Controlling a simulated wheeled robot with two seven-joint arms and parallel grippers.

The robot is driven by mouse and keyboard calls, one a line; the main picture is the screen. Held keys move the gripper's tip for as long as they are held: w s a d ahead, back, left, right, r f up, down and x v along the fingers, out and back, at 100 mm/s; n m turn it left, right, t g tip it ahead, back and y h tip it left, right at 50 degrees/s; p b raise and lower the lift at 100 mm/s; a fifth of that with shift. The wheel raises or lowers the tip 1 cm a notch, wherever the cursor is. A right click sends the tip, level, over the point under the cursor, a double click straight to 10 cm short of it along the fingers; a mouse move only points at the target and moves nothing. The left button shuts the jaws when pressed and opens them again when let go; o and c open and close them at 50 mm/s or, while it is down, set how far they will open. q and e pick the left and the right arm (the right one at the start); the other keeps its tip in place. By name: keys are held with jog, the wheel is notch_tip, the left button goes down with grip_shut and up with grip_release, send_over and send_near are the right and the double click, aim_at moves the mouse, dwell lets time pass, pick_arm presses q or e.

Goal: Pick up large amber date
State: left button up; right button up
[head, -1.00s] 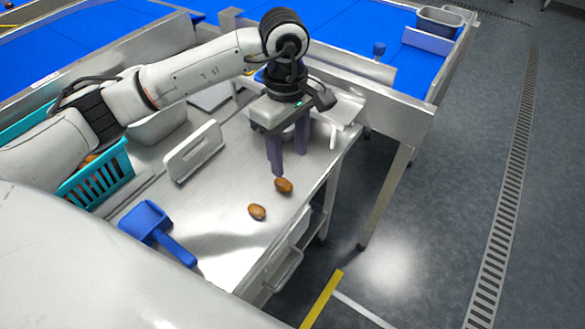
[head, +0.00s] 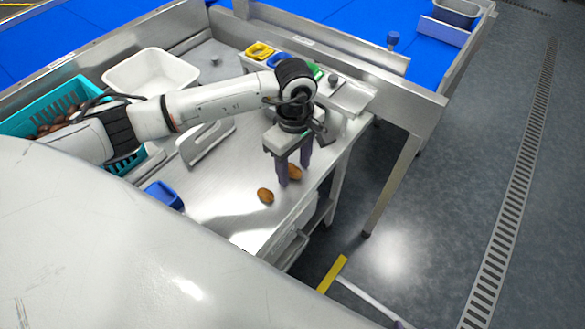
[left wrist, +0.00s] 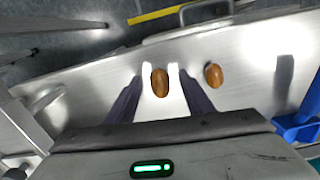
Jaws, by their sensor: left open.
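Two brown-amber dates lie on the steel table. One date (head: 296,173) is partly hidden by my left gripper (head: 295,175) in the head view. In the left wrist view this date (left wrist: 160,83) lies between the two fingertips of the open gripper (left wrist: 160,74), with a narrow gap on each side. The other date (head: 265,196) lies apart from the fingers, nearer the robot; it also shows in the left wrist view (left wrist: 213,75), to the right. I cannot tell for sure which date is larger. My right gripper is not seen.
A blue scoop (head: 165,195) lies on the steel table (head: 222,205) at left. A teal basket (head: 62,95) of dates and a white bin (head: 150,68) stand behind it. An upright metal plate (head: 207,143) is left of the gripper. The table's front edge is close to the dates.

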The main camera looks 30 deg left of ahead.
pick_arm(q)
jog(key=c, duration=0.8)
